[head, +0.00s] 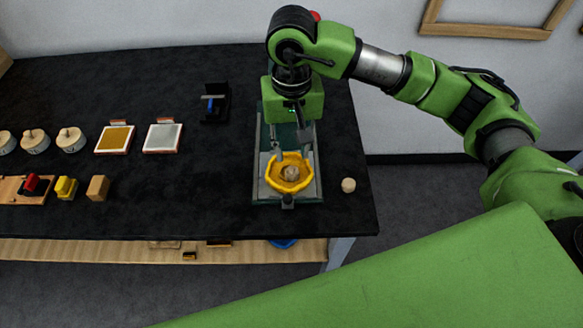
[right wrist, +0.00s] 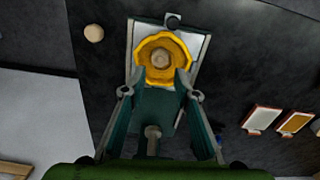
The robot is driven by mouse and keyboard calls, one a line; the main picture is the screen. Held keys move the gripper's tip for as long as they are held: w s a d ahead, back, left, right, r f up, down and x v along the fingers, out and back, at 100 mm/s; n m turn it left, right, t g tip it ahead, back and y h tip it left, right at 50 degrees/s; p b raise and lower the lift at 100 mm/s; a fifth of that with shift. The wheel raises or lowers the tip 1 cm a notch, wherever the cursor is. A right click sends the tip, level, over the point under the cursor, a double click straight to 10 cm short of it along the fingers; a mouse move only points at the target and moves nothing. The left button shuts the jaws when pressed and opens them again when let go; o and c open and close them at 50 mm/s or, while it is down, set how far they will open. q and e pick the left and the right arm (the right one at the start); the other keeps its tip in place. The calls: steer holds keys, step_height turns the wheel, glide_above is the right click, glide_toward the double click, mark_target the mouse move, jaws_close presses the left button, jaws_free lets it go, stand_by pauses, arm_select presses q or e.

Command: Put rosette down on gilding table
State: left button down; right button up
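The rosette (head: 289,186) is a yellow scalloped piece with a pale round middle, low over or on the grey plate of the gilding table (head: 312,186), a teal-framed stand; whether it touches is unclear. The rosette (right wrist: 150,74) and the gilding table (right wrist: 199,47) also show in the right wrist view. My right gripper (right wrist: 160,74) comes down from above, its two fingers partly closed, one at each side of the rosette's near part. It seems shut on the rosette; contact is partly hidden. The right gripper (head: 290,152) is hard to make out in the head view. My left gripper is not in view.
A pale round piece (head: 348,185) lies right of the stand, near the black table's (head: 220,190) right edge. To the left are a gold tray (head: 115,139), a silver tray (head: 162,137), a dark holder (head: 215,103), several round wooden pieces and small blocks (head: 97,188).

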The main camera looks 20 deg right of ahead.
mark_target(292, 170)
step_height(292, 170, down, 2)
steer(key=shift+w+f, duration=0.1)
steer(key=shift+f+p, duration=0.4)
steer(key=shift+p, duration=0.15)
steer(key=f+p, duration=0.1)
steer(key=f, duration=0.2)
steer(key=shift+s+f+p, duration=0.2)
steer(key=shift+f+p, duration=0.05)
steer(key=shift+p, duration=0.15)
steer(key=shift+f, duration=0.55)
steer(key=shift+w, duration=0.1)
steer(key=c, duration=0.7)
steer(key=shift+c, duration=0.2)
